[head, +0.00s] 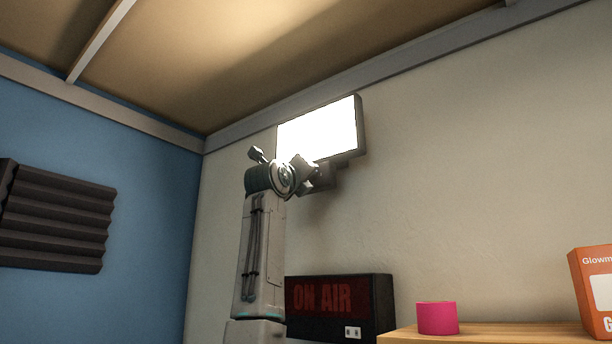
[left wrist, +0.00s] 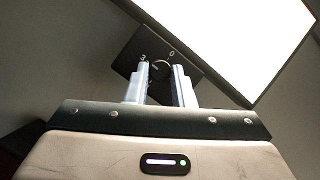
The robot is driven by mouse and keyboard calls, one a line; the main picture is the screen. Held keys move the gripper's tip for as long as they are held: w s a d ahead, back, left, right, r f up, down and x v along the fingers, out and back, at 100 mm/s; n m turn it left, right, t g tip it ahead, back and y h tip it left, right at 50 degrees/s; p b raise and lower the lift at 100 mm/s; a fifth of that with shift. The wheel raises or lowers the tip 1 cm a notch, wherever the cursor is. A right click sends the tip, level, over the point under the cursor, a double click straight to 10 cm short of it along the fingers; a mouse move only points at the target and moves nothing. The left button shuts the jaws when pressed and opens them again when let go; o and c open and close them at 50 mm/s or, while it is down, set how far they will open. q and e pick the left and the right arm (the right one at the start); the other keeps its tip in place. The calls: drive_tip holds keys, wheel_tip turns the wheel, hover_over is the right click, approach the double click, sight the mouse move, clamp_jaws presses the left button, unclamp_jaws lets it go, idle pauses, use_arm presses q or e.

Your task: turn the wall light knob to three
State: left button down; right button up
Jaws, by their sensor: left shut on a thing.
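The wall light (head: 318,130) is a bright, lit rectangular panel high on the pale wall. It also fills the upper right of the left wrist view (left wrist: 225,40). Below it is a dark control plate (left wrist: 128,60) with a "3" on the left and a "0" at the top. The round dark knob (left wrist: 161,69) sits on this plate, partly hidden by my fingers; a small pale mark shows on its left part, but its exact setting is hard to tell. My left gripper (left wrist: 164,76) is shut on the knob; in the head view my wrist hides it. My right gripper is out of view.
An "ON AIR" sign box (head: 338,305) stands below the light, close to my left arm. A pink cylinder (head: 437,318) and an orange box (head: 594,290) are on a wooden surface (head: 500,331) at right. Dark foam (head: 55,220) hangs on the blue wall.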

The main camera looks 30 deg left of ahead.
use_arm(q)
drive_tip(key=shift+f, duration=0.1)
idle(0.3)
drive_tip(key=c, duration=1.3)
unclamp_jaws()
drive_tip(key=shift+w, duration=0.1)
drive_tip(key=shift+o, duration=0.2)
drive_tip(key=b+v, duration=0.6)
drive_tip(key=v, duration=0.5)
drive_tip(key=shift+w, duration=0.15)
